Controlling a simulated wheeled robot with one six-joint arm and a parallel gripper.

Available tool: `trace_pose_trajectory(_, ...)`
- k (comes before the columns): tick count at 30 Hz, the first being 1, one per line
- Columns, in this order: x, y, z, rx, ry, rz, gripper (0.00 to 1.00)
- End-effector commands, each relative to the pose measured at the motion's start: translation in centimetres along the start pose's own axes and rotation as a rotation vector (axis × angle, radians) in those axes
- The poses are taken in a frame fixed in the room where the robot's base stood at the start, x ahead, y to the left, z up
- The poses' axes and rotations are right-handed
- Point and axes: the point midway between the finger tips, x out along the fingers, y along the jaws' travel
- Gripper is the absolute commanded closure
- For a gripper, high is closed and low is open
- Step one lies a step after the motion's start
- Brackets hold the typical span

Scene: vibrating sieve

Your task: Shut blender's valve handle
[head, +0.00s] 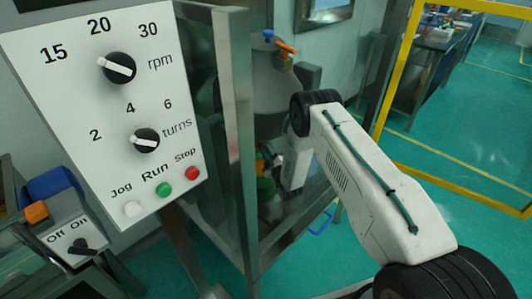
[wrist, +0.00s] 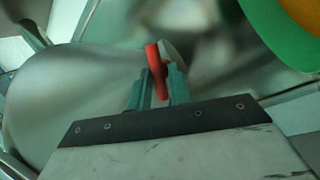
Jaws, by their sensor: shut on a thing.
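A red valve handle (wrist: 154,58) stands up between the two teal fingers of my gripper (wrist: 160,80) in the wrist view. The fingers are shut on its lower part, and its upper end sticks out past them. A rounded metal vessel surface (wrist: 75,85) fills the background there. In the head view, my arm reaches down past the grey blender vessel (head: 272,90) inside a metal frame. The gripper and handle are mostly hidden there behind my arm and the frame post.
A control panel (head: 75,120) with dials and buttons stands at the left. A metal frame post (head: 236,140) rises close beside my arm. A green and yellow round thing (wrist: 280,35) is at the wrist view's upper right. A yellow frame (head: 395,80) borders open floor at right.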

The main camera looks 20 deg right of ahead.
Motion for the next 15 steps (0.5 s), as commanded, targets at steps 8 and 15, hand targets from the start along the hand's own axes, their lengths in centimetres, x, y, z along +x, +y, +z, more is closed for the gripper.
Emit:
trace_pose_trajectory(8,0.34,0.56,0.35,-0.225,0.043,0.078,1.0)
trace_pose_trajectory(15,0.42,0.54,0.33,-0.359,0.071,0.116,1.0)
